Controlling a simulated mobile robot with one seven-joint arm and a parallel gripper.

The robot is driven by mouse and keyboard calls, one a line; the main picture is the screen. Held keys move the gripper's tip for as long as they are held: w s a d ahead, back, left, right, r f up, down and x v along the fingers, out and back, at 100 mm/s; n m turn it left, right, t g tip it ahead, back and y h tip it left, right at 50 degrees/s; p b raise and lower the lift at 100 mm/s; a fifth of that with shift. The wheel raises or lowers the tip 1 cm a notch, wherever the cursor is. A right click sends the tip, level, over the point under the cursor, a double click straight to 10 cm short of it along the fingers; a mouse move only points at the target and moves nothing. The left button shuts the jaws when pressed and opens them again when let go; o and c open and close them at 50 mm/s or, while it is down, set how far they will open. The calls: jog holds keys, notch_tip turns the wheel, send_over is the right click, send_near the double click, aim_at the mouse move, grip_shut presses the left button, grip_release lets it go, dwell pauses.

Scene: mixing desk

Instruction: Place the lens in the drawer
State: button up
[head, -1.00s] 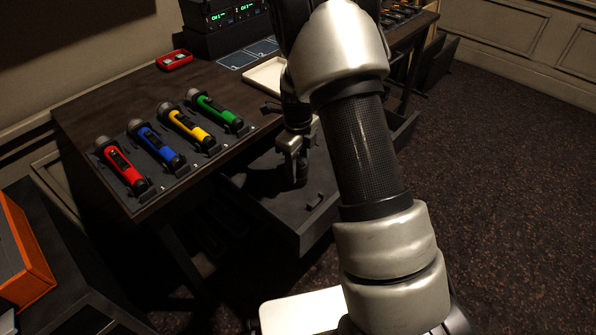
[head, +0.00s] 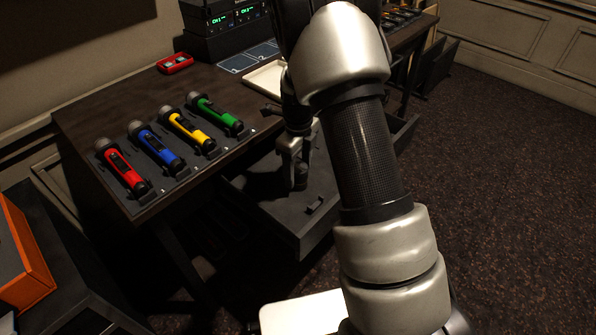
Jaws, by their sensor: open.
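The desk drawer (head: 285,218) is pulled out below the desk's front edge, with a dark handle on its front. A small dark cylinder, which looks like the lens (head: 300,179), stands upright inside the drawer. My gripper (head: 295,168) points down over the drawer, its pale fingers open around or just above the lens. I cannot tell whether a finger still touches it. My arm hides the drawer's right side.
The desk (head: 100,88) holds a rack of red, blue, yellow and green microphones. A pale tray (head: 264,75), a red case (head: 175,63) and a rack unit (head: 225,25) are behind. An orange box (head: 25,262) stands at lower left. Carpet at right is clear.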

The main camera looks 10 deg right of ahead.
aim_at(298, 167)
notch_tip(298, 167, up, 11)
jog(key=shift+f+p, duration=0.15)
jog(key=shift+p, duration=1.1)
jog(key=s+r+n+t+y, duration=0.1)
jog(key=s+r+n, duration=0.5)
jog(key=r+n, duration=0.15)
jog(key=s+r+n+t, duration=0.2)
jog(key=s+r+n, duration=0.4)
jog(key=r, duration=0.3)
jog(key=s+r+n+t+h, duration=0.1)
jog(key=s+r+n, duration=0.3)
jog(key=s+n, duration=0.9)
jog(key=shift+s+d+r+t, duration=0.2)
jog(key=shift+s+t, duration=0.15)
jog(key=shift+t, duration=0.45)
jog(key=shift+n, duration=0.25)
